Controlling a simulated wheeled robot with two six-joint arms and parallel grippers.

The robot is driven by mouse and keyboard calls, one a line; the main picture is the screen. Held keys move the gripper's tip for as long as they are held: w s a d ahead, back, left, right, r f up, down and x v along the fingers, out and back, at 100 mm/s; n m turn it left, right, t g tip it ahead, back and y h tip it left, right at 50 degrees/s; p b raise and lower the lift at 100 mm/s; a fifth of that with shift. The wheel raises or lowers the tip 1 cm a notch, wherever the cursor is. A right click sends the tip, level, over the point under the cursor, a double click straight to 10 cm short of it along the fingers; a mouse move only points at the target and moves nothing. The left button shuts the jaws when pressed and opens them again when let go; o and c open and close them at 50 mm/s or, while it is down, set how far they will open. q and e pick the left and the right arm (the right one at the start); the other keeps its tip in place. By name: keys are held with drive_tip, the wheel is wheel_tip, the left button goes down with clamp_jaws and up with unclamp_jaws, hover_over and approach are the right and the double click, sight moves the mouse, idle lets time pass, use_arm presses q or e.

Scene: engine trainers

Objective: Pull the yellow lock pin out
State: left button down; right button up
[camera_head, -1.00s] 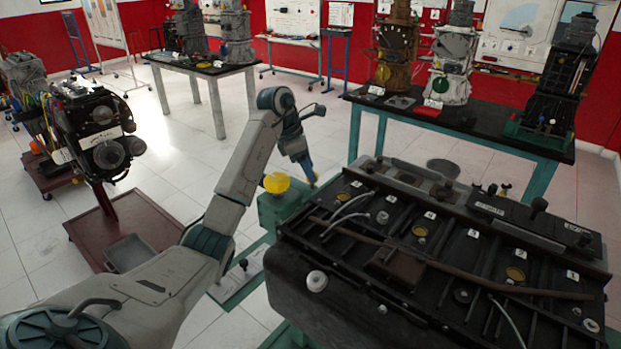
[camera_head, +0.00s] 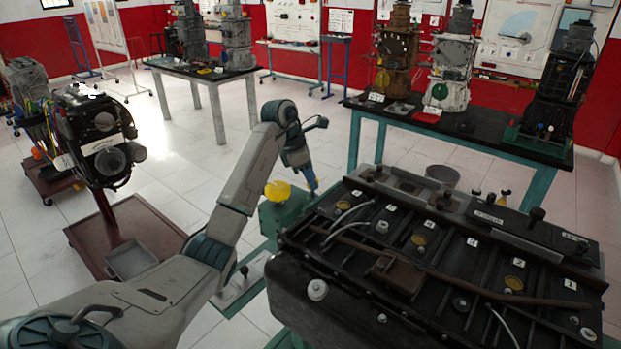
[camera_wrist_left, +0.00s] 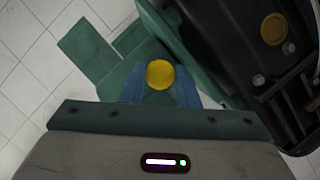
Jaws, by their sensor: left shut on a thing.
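The yellow lock pin shows in the left wrist view as a round yellow head (camera_wrist_left: 160,74) between the two blue-grey fingers of my left gripper (camera_wrist_left: 159,92). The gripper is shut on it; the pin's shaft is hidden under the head. In the head view a round yellow knob (camera_head: 277,190) sits at the green bracket (camera_head: 285,219), beside the engine. My left gripper (camera_head: 311,186) points down there, just right of the knob; its grip is not clear from that side. My right gripper is not in view.
The dark engine block (camera_head: 330,262) stands close on the right, with a brown rod across its top. A red-brown cart (camera_head: 160,225) stands to the left. A black-topped table (camera_head: 470,130) with engine models is behind. White floor is free between them.

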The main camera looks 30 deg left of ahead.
use_arm(q)
wheel_tip(320, 180, up, 4)
drive_tip(key=shift+p, duration=0.55)
drive_tip(key=shift+w+f, duration=0.1)
drive_tip(key=c, duration=1.1)
unclamp_jaws()
drive_tip(key=p+v, duration=0.8)
drive_tip(key=v, duration=0.3)
drive_tip(key=shift+p, duration=0.3)
drive_tip(key=shift+f, duration=0.1)
